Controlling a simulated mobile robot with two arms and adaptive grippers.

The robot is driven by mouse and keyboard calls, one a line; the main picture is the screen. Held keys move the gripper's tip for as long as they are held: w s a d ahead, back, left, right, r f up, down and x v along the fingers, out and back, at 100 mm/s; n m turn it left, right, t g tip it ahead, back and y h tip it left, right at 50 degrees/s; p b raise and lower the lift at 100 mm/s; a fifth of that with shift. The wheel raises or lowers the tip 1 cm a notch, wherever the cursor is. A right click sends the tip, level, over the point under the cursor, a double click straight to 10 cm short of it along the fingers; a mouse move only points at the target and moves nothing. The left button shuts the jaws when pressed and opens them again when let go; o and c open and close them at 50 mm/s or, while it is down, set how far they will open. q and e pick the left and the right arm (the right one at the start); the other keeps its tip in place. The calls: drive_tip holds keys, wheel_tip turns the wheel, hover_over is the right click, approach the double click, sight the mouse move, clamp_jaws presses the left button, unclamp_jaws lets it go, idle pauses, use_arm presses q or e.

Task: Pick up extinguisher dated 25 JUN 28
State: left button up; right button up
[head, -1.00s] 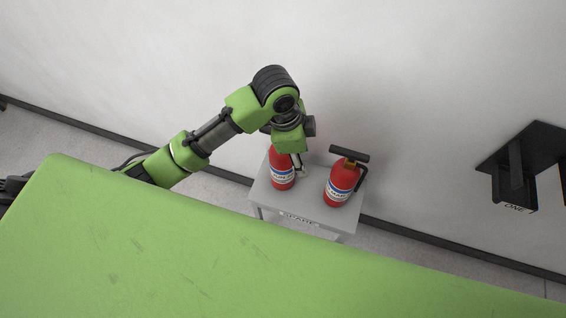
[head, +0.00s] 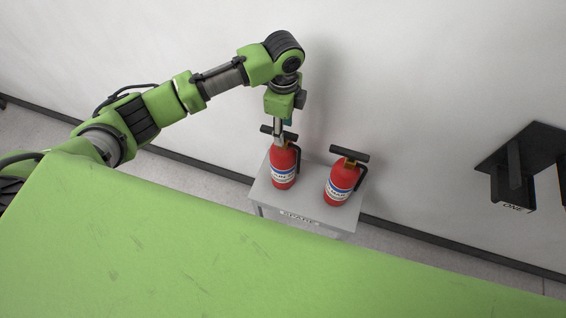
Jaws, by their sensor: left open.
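Two red extinguishers with black handles stand upright on a small grey table (head: 312,206) against the wall. The left extinguisher (head: 283,164) has a white and blue label that is only partly legible. The right extinguisher (head: 341,184) has a similar label, and its date is too small to read for sure. My left gripper (head: 280,136) is open and points down at the top of the left extinguisher, close to its handle. I cannot tell whether it touches the handle. My right gripper is not in view.
The table's front carries a sign reading "SPARE" (head: 300,217). A black wall bracket marked "ONE" (head: 515,170) is at the right and looks empty. The white wall is close behind the table. Clear floor lies to the table's left and right.

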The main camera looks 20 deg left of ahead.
sight(280, 159)
use_arm(q)
drive_tip(key=shift+f+p, duration=0.65)
drive_tip(key=shift+f, duration=2.45)
clamp_jaws()
drive_tip(key=shift+w+r, duration=0.2)
drive_tip(key=shift+w, duration=0.05)
